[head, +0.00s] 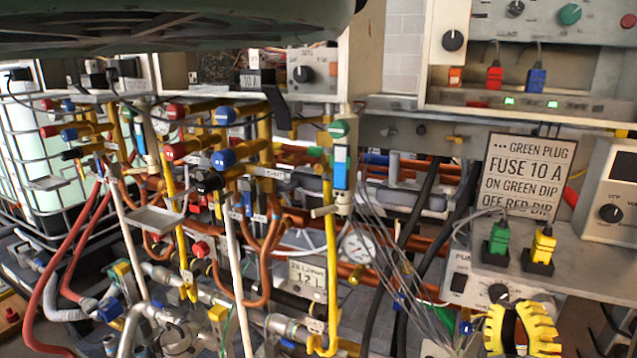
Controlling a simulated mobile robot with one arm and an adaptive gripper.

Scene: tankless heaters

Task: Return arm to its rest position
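A large dark rounded shape (170,28) fills the top left of the head view, very close to the camera. It may be part of my own arm, but I cannot tell. It covers what lies behind it there.
Dense pipes and valves with red and blue handles (225,158) fill the left and middle. A sign (528,175) reading "FUSE 10 A" stands at right, above green (499,238) and yellow (542,246) plugs. A yellow ribbed object (538,328) is bottom right.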

